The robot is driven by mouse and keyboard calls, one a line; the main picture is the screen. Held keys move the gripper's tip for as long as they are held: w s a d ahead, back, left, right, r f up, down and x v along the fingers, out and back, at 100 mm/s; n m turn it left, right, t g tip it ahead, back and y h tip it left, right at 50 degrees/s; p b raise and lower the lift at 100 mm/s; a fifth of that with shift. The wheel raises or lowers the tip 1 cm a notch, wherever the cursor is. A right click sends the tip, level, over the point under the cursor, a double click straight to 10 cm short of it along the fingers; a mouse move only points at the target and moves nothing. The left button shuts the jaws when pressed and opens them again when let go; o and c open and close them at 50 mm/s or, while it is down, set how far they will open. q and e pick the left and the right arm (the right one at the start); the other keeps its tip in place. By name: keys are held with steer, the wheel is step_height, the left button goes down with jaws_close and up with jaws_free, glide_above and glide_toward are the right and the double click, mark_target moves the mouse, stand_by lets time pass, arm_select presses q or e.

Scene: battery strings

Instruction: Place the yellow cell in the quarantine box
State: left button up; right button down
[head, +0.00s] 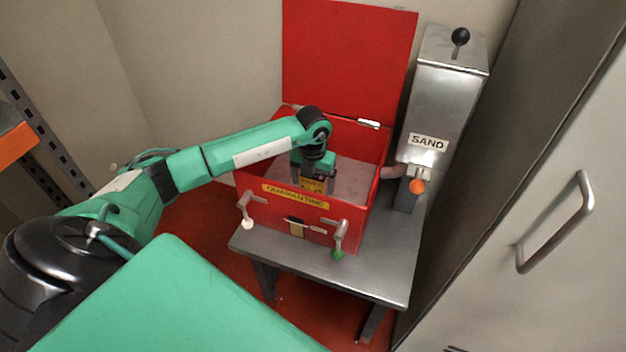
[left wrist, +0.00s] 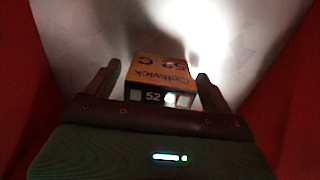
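The quarantine box (head: 268,212) is red and open-topped, with its lid raised at the back, and stands on a grey metal table. My left gripper (head: 314,178) reaches down inside it from above. The yellow cell (head: 315,186) is inside the box below the gripper, partly hidden by it. The fingers look open. My right gripper is not in view.
The raised red lid (head: 349,55) stands behind the box. A metal sand hopper (head: 446,85) with an orange knob (head: 417,186) is to the right. The table (head: 385,270) has bare room right of the box. A pale door with a handle (head: 555,220) fills the right side.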

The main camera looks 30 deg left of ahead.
arm_select(q)
step_height(320, 180, up, 11)
steer(key=shift+r+p, duration=0.1)
steer(key=shift+p, duration=0.35)
steer(key=shift+r, duration=0.55)
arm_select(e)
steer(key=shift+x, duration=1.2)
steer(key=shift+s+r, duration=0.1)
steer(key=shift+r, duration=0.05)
